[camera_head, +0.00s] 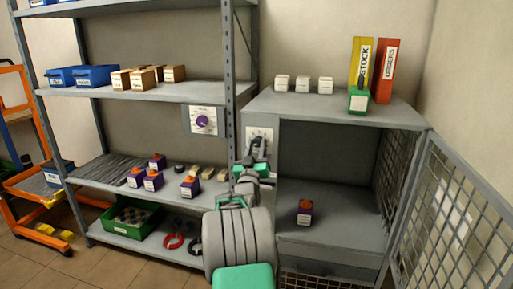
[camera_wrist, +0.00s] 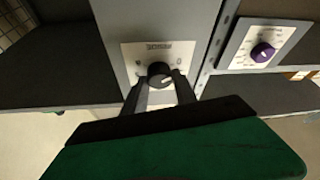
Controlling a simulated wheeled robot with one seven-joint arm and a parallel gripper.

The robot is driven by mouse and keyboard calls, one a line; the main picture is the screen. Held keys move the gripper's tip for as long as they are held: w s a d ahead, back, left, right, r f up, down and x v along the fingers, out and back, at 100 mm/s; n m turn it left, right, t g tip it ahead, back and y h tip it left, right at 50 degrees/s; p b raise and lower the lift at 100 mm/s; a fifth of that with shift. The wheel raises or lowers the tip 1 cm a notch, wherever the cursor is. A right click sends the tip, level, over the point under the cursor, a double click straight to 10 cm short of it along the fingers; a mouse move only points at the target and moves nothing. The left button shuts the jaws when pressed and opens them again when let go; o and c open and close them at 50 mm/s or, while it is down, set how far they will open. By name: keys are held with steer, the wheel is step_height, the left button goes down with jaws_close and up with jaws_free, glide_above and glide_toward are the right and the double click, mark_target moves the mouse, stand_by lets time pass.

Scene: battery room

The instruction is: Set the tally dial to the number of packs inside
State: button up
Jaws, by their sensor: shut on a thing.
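My gripper (camera_head: 257,152) reaches the front post of the open cage cabinet (camera_head: 340,107). In the wrist view my gripper (camera_wrist: 160,82) has its two dark fingers closed on a black knob, the dial (camera_wrist: 159,70), on a pale plate with small markings. The markings are too small to read fully. Other purple packs (camera_head: 153,180) stand on the open shelf to the left. My arm hides part of the cabinet front and the dial plate.
A second dial with a purple knob (camera_head: 203,121) is on the shelf rack; it also shows in the wrist view (camera_wrist: 263,52). The mesh door (camera_head: 465,210) stands open on the right. Binders (camera_head: 384,72), a green box (camera_head: 358,100) and white boxes (camera_head: 304,84) stand on the cabinet top.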

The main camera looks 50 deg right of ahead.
jaws_close()
steer(key=shift+f+b, duration=0.2)
steer(key=shift+b, duration=0.5)
